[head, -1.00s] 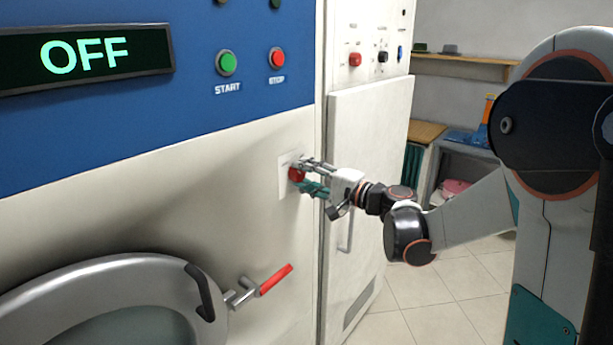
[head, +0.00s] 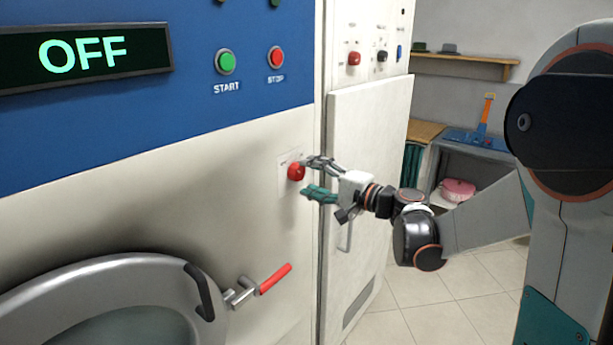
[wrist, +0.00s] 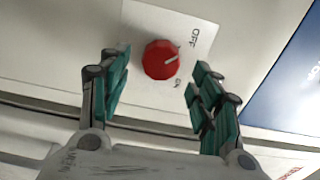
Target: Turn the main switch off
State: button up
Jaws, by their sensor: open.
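The main switch is a red round knob (head: 296,172) on a white plate (head: 284,182) on the machine's cream front. In the wrist view the knob (wrist: 160,60) has a pale pointer line slanting to the picture's right, between the OFF and ON labels and seemingly nearer OFF. My gripper (head: 311,178) is open and empty, just right of the knob in the head view. Its teal-padded fingers (wrist: 158,74) are spread either side of the knob in the wrist view, with visible gaps. The display (head: 84,56) reads OFF in green.
Green START (head: 225,62) and red STOP (head: 276,58) buttons sit above on the blue panel. A red-handled lever (head: 274,279) and round door (head: 110,275) are below. A white cabinet (head: 368,150) stands behind my gripper, with tiled floor at right.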

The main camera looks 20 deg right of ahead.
jog(key=v, duration=0.9)
jog(key=shift+s+d, duration=0.15)
jog(key=shift+s, duration=0.1)
